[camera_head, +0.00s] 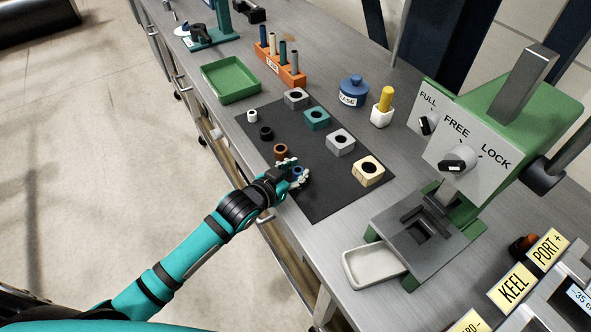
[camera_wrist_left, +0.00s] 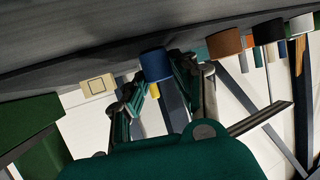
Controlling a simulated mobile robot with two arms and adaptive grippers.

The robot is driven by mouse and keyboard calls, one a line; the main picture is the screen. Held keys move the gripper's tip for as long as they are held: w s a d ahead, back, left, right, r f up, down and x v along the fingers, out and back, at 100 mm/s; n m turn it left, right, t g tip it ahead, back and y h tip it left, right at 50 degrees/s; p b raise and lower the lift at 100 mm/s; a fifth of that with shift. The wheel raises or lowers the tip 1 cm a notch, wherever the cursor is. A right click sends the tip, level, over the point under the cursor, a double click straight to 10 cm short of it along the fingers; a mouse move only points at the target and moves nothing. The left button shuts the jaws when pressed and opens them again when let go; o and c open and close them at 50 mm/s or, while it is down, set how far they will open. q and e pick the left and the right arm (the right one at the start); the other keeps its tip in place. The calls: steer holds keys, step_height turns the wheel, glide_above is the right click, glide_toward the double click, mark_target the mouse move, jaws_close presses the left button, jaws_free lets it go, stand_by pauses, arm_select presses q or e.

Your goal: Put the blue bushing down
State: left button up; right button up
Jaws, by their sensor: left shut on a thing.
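My left gripper (camera_head: 296,172) is shut on the blue bushing (camera_head: 298,174) at the near edge of the black mat (camera_head: 327,198). In the left wrist view the blue bushing (camera_wrist_left: 156,64) sits between the two fingertips (camera_wrist_left: 160,82), close to the dark mat surface. I cannot tell whether it touches the mat. A brown bushing (camera_head: 281,151), a black one (camera_head: 266,133) and a white one (camera_head: 252,116) stand in a row on the mat beyond it. My right gripper is in neither view.
Several blocks with holes stand on the mat: grey (camera_head: 340,142), teal (camera_head: 316,119) and wooden (camera_head: 368,171) among them. A green press (camera_head: 470,150) and a pale tray (camera_head: 373,267) stand to the right. A green tray (camera_head: 231,80) and an orange rack (camera_head: 280,68) are farther back.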

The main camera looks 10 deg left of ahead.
arm_select(q)
steer(key=o, duration=1)
steer(key=shift+f, duration=0.1)
steer(key=b+v, duration=0.1)
steer(key=v, duration=1.1)
